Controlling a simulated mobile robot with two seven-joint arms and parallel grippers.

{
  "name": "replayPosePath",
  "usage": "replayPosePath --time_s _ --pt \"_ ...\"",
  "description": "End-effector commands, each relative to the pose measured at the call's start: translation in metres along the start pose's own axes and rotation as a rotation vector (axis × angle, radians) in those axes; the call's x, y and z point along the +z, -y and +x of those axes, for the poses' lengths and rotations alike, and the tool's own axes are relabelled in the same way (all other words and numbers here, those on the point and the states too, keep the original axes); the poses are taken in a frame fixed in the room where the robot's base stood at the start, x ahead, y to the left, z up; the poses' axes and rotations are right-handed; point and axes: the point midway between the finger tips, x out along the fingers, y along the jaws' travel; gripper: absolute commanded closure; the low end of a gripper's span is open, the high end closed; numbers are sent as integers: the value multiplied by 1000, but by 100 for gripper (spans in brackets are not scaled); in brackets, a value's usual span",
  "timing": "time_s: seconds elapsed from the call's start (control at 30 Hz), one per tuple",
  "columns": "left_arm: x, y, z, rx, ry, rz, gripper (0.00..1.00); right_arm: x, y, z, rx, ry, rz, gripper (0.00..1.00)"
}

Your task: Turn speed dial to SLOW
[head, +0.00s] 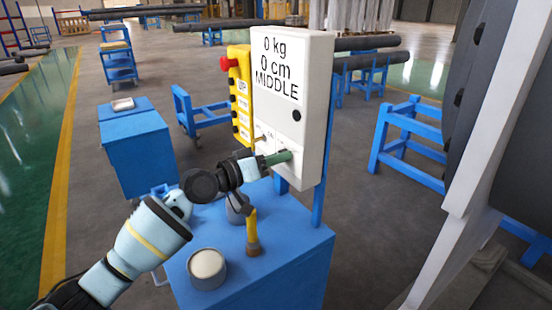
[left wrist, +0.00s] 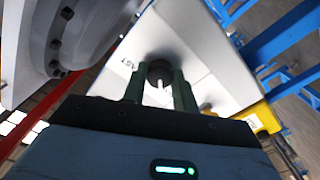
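A white control box (head: 313,110) stands on a post by the blue cart, and its display reads 0 kg, 0 cm, MIDDLE. My left gripper (head: 277,158) reaches the lower front of the box, its green fingers pointing at the panel. In the left wrist view the dark round speed dial (left wrist: 160,72) with a white mark sits between the two green fingertips, which appear closed onto its sides. A label ending in "AST" shows left of the dial. The head view hides the dial behind the fingers. My right gripper is not in view.
A yellow button panel (head: 240,95) with a red stop button adjoins the box. A grey cup (head: 207,268) and a yellow-handled tool (head: 252,230) are on the blue cart (head: 300,262). A large dark flanged shell (head: 500,120) stands at right.

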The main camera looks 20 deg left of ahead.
Motion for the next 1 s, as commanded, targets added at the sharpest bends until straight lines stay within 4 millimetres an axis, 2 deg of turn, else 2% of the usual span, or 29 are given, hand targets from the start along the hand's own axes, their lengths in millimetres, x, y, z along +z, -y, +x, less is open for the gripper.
replayPosePath --time_s 0.03,0.17,0.53,1.0 --pt "-1 0 0 0 -2 1 65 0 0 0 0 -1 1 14" --pt "-1 0 0 0 -1 1 50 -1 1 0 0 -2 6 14" --pt "0 1 -6 -1 0 2 50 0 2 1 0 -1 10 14" --pt "2 2 -70 -2 2 0 50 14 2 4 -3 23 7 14"
